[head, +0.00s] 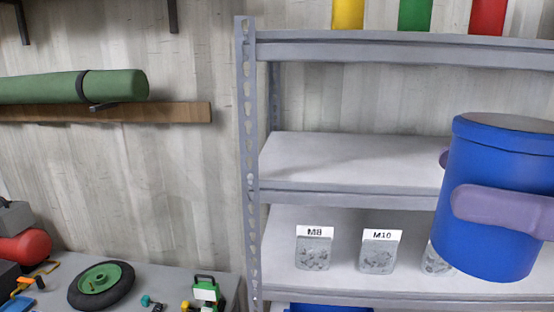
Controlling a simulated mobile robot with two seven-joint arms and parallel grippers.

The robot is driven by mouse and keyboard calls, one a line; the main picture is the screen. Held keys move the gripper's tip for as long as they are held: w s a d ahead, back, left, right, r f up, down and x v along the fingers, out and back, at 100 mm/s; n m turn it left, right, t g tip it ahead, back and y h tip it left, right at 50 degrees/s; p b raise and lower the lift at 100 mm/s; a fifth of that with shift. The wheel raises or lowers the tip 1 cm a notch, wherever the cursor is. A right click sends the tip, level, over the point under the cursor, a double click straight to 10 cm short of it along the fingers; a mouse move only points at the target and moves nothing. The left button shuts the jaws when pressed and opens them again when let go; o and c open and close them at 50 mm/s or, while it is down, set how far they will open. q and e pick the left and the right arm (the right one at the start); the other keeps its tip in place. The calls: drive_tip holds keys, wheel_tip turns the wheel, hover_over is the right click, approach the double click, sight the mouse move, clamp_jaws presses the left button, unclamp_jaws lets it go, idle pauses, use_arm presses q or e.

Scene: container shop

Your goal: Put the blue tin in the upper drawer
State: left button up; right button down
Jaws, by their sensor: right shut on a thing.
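The blue tin (490,250), a closed cylinder with a lid, is large and close at the right edge of the head view. It is roughly upright, held up in front of the shelf. My right gripper (450,181) is shut on it, with one purple finger across its near side and the other just showing behind its left side. The tin's right edge is cut off by the frame. No drawer shows in this view. My left gripper is not in view.
A grey metal shelf rack (247,170) stands behind the tin; its middle board (340,165) is bare at left. Below stand small bins labelled M8 (314,252) and M10 (378,256), and another partly hidden. A cluttered bench (160,275) with a wheel (100,284) is lower left.

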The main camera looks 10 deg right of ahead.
drive_tip(key=a+r+n+g+y, duration=0.3)
drive_tip(key=a+r+n+g, duration=0.2)
drive_tip(key=a+n+g, duration=0.5)
drive_tip(key=w+a+f+n+g+h, duration=0.1)
drive_tip(key=w+a+f+n+g, duration=0.1)
drive_tip(key=a+g, duration=0.3)
drive_tip(key=shift+w+f+n+g+h, duration=0.4)
drive_tip(key=shift+f+g, duration=0.35)
drive_tip(key=shift+g, duration=1.25)
